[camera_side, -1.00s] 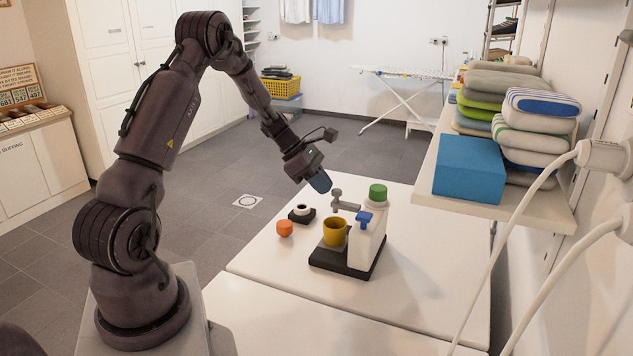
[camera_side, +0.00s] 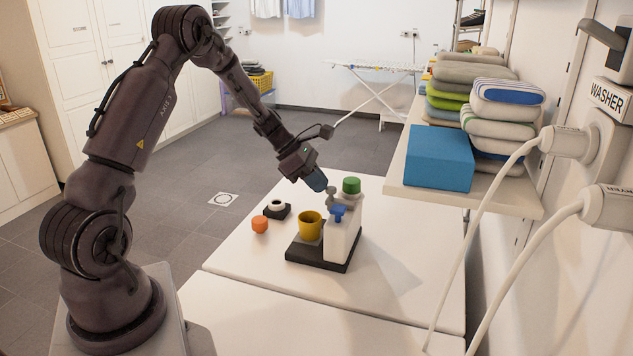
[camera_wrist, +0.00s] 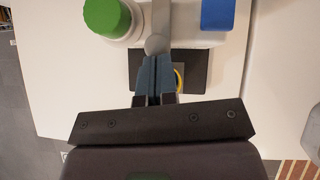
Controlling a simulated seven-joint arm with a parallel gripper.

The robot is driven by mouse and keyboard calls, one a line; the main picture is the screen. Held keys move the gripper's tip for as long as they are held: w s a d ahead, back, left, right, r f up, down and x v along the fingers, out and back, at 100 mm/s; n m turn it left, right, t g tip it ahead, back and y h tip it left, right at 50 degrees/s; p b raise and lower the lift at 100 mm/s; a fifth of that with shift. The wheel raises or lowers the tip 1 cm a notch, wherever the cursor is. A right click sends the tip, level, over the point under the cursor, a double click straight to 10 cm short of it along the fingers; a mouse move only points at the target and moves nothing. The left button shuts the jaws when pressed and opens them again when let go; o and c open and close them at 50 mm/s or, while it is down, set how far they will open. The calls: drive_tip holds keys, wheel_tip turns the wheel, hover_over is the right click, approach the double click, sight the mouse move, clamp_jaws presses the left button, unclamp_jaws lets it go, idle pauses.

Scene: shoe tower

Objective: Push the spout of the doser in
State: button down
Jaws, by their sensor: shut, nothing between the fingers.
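The doser (camera_side: 342,243) is a white upright body with a green cap (camera_side: 351,186) and a blue part (camera_side: 338,211), standing on a black base (camera_side: 318,261). Its grey spout (camera_side: 331,194) sticks out near the top; in the wrist view the spout (camera_wrist: 159,22) runs between the green cap and the blue part. My gripper (camera_side: 320,186) is shut and empty, with its tips at the spout's outer end. The wrist view shows the shut fingertips (camera_wrist: 157,58) against or just short of that end; contact is not certain. A yellow cup (camera_side: 310,226) stands on the base, mostly hidden in the wrist view.
An orange object (camera_side: 260,224) and a small black block with a white ring (camera_side: 277,208) are left of the doser on the white table (camera_side: 390,285). A shelf at right holds a blue box (camera_side: 439,157) and folded towels (camera_side: 500,115). The table's front is clear.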

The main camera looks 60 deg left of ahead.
drive_tip(key=s+a+f+v, duration=0.1)
drive_tip(key=v, duration=1.2)
drive_tip(key=shift+s+f, duration=0.3)
drive_tip(key=shift+s, duration=0.05)
drive_tip(key=s+d+r+m+y, duration=0.1)
drive_tip(key=s+d+r+m, duration=0.2)
drive_tip(key=d+m, duration=0.6)
drive_tip(key=s+d+r+m+y, duration=0.2)
drive_tip(key=s+d+r+m, duration=0.2)
drive_tip(key=d+m, duration=0.6)
drive_tip(key=s+d+r+m+y, duration=0.1)
drive_tip(key=s+d+r+m, duration=0.3)
drive_tip(key=d+m, duration=0.5)
drive_tip(key=s, duration=0.2)
drive_tip(key=shift+s+d+m+g+y, duration=0.25)
drive_tip(key=shift+d+m+g+y, duration=0.15)
